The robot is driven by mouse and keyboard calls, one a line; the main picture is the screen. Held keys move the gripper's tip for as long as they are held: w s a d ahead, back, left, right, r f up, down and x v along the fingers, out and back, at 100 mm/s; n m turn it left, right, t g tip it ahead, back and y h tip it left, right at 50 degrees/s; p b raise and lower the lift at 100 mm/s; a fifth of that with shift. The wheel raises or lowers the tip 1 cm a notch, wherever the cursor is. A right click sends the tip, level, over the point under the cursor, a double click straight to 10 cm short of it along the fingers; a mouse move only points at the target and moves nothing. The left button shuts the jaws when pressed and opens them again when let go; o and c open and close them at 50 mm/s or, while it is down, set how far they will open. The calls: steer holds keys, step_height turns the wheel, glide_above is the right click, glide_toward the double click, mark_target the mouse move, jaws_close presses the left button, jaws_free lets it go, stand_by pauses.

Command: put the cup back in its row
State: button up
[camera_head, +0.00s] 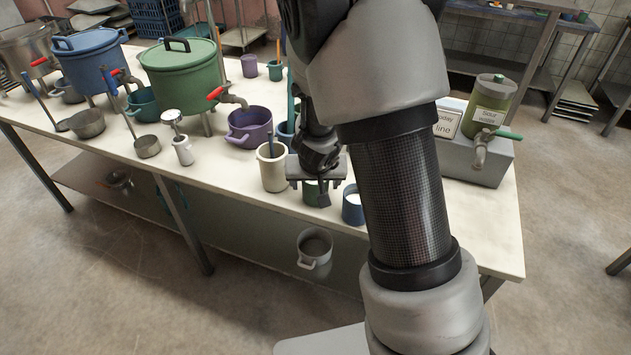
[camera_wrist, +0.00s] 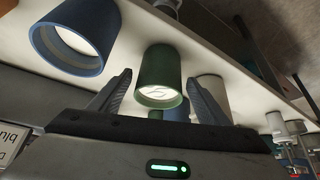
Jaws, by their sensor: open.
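A small green cup (camera_head: 310,193) stands near the table's front edge, partly hidden by my gripper (camera_head: 320,187) in the head view. In the wrist view the green cup (camera_wrist: 160,68) shows with something white inside, between the open fingers of my gripper (camera_wrist: 160,88). I cannot tell whether the fingers touch it. A blue cup (camera_head: 352,209) with white contents stands just right of it; it also shows in the wrist view (camera_wrist: 72,35), left of the fingers. Which cup the task means, and its row, I cannot tell.
A cream canister (camera_head: 272,172) stands close on the left, with a purple pot (camera_head: 250,128) behind it. A green dispenser (camera_head: 490,103) stands on a grey block at the right. Large pots with taps fill the left.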

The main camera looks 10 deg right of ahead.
steer(key=s+a+r+y+p, duration=0.1)
steer(key=s+a+r+p, duration=0.15)
steer(key=r, duration=0.45)
steer(key=s+a+r+n+y+p, duration=0.15)
steer(key=s+r, duration=0.25)
steer(key=r, duration=0.4)
steer(key=s+a+r+y+p, duration=0.2)
steer(key=s+r, duration=0.2)
steer(key=r, duration=0.3)
steer(key=s+d+r+h, duration=0.1)
steer(key=s+d+r, duration=0.2)
steer(key=s, duration=0.4)
steer(key=s+d+r+h, duration=0.2)
steer(key=s+r, duration=0.3)
steer(key=s, duration=0.3)
steer(key=shift+s+d+r+n, duration=0.2)
steer(key=shift+d+r+n, duration=0.2)
steer(key=shift+d, duration=0.25)
